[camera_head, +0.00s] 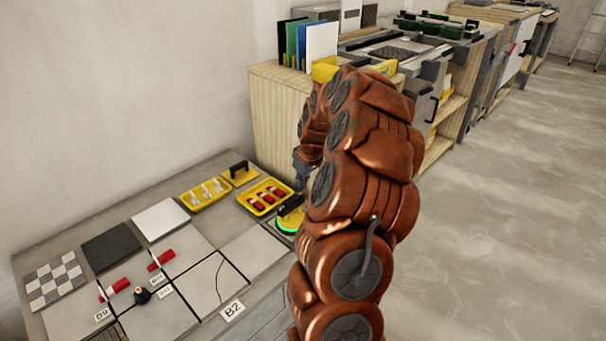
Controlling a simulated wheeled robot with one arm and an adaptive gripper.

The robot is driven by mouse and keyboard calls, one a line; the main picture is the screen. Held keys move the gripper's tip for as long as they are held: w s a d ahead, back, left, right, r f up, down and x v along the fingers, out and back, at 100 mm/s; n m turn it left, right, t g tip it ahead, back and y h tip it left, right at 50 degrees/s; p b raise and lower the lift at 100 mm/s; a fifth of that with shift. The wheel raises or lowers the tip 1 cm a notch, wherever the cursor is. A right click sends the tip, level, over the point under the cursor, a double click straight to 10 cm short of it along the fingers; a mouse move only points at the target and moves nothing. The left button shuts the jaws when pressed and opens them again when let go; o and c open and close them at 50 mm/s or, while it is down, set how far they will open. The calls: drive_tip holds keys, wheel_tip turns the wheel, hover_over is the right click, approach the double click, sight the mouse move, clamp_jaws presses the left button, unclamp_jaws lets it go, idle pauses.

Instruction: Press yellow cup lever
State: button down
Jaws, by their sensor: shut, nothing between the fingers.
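The yellow suction cup (287,229) stands on the table at the right, with a green ring on it and a black lever (291,204) on top. My copper-coloured arm reaches over from the right and covers part of the cup's right side. My gripper (301,184) is only partly in view, dark grey, just above and beside the lever. It is shut with nothing in it. Whether it touches the lever cannot be told, as my arm hides much of it.
Close behind the cup are a yellow tray with red and white pieces (265,197), a tray with white pieces (205,194) and a yellow float with a black handle (240,174). Grey tiles (215,283), one cracked, lie in front. A wooden cabinet (277,120) stands behind.

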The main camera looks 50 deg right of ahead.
sight(301, 194)
wheel_tip(301, 194, down, 2)
drive_tip(key=shift+f, duration=0.15)
drive_tip(key=shift+d, duration=0.1)
drive_tip(key=shift+w+d+f+y, duration=0.1)
drive_tip(key=shift+y, duration=0.2)
drive_tip(key=shift+d+f+y+p, duration=0.1)
drive_tip(key=shift+f+y+p, duration=0.3)
drive_tip(key=shift+f+p, duration=0.1)
drive_tip(key=shift+r, duration=0.15)
drive_tip(key=shift+r, duration=0.7)
drive_tip(key=shift+r, duration=0.1)
